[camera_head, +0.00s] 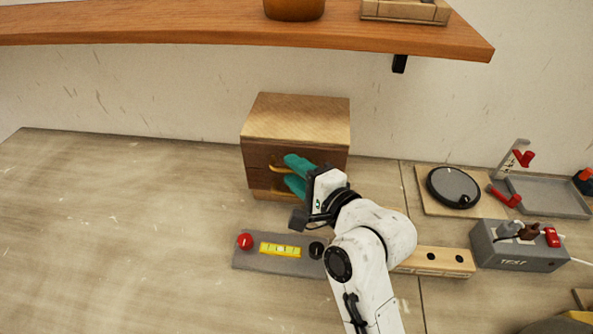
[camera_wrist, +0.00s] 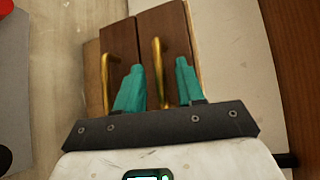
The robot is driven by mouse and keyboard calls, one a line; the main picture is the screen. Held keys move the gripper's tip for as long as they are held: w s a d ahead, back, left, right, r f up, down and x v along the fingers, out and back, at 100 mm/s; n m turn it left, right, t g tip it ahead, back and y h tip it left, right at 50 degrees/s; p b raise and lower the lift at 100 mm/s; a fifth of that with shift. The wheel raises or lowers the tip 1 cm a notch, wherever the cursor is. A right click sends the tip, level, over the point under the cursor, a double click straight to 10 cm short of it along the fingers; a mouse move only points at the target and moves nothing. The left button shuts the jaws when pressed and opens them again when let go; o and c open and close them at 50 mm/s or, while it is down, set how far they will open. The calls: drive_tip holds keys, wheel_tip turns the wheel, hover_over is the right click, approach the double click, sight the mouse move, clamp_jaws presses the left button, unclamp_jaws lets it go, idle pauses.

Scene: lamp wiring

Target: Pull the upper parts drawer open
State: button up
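A small wooden cabinet (camera_head: 297,118) stands against the wall with two dark-fronted drawers. The upper parts drawer (camera_wrist: 172,30) has a brass bar handle (camera_wrist: 157,60), which also shows in the head view (camera_head: 279,168). The drawer looks closed. The lower drawer (camera_wrist: 118,45) has its own brass handle (camera_wrist: 106,80) and also looks closed. My gripper (camera_head: 288,173) is at the drawer fronts with its teal fingers apart. In the wrist view my gripper (camera_wrist: 160,65) has one finger on each side of the upper handle, with gaps visible. My fingers hide part of the drawer fronts in the head view.
A wooden shelf (camera_head: 200,24) overhangs above the cabinet. A grey board (camera_head: 262,264) with a red button and yellow piece lies in front. A grey test box (camera_head: 520,262), black disc (camera_head: 453,186) and tray (camera_head: 550,197) are at right. The table's left side is clear.

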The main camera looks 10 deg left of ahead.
drive_tip(key=shift+c, duration=0.3)
clamp_jaws()
idle(0.4)
